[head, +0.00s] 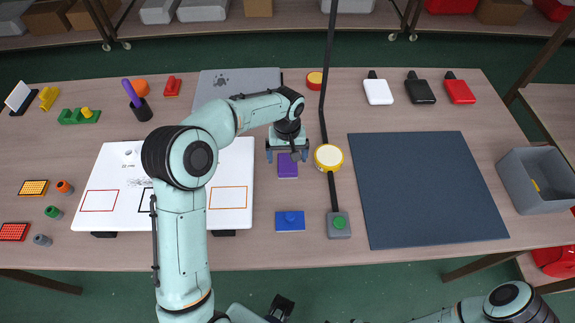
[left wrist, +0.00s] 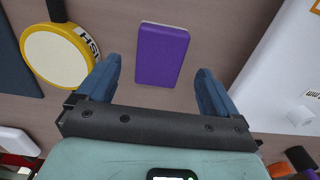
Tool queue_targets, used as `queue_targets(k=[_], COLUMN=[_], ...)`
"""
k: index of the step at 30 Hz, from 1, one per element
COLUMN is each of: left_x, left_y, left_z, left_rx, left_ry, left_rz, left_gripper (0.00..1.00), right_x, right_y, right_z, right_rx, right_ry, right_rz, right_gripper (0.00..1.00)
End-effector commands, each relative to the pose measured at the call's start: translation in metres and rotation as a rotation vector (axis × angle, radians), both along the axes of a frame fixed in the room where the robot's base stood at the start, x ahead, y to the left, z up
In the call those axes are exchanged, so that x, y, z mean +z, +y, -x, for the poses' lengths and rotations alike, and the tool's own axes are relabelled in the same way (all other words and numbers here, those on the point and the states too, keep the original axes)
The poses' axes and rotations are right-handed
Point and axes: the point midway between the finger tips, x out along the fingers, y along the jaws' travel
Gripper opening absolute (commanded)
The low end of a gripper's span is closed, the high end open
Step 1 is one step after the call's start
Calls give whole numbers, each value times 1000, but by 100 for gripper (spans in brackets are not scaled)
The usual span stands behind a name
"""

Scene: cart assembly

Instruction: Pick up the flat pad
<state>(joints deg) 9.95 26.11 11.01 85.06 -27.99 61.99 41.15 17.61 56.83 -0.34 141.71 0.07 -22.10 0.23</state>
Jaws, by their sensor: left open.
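A purple flat pad (head: 287,167) lies on the table, right of the white board. It also shows in the left wrist view (left wrist: 161,54) as a flat rectangular block with rounded edges. My left gripper (head: 287,155) points down with its blue fingers spread, just behind the pad in the head view. In the left wrist view my left gripper (left wrist: 159,72) is open and empty, with the pad ahead between the lines of its fingers and apart from them. My right gripper is not visible; only part of my right arm shows at the bottom right.
A yellow-rimmed round disc (head: 328,157) sits close to the right of the pad. A blue block (head: 290,221) and a grey box with a green button (head: 339,225) lie nearer. The white board (head: 120,190) is left; a dark mat (head: 425,190) is right.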

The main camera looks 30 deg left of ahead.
Motion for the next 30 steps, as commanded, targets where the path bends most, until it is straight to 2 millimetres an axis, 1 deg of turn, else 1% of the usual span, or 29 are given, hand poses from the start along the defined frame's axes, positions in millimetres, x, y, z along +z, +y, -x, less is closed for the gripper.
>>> queue_targets(k=[1,3,6,9,14,15,17,18,20,21,30], left_x=[-10,-21,-31,-35,-35,-35,-35,-35,-35,-35,-31], left_y=[0,0,-1,-1,-1,-1,-1,-1,-1,-1,-1], left_z=[0,1,0,-1,-1,-1,-1,-1,-1,-1,-1], left_rx=[0,1,0,-1,0,0,0,0,0,0,0], left_ry=[4,5,3,0,-1,-1,0,0,0,0,-1], left_rz=[0,0,-1,0,-1,-1,0,0,0,0,-1], left_gripper=[94,94,94,94,94,90,71,58,38,32,32], right_x=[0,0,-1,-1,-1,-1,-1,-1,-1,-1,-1], right_y=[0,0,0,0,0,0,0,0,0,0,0], right_z=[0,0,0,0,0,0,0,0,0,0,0], right_rx=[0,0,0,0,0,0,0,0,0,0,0], right_ry=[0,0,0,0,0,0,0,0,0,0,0], right_rz=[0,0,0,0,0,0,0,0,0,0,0], right_gripper=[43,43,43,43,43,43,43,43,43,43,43])
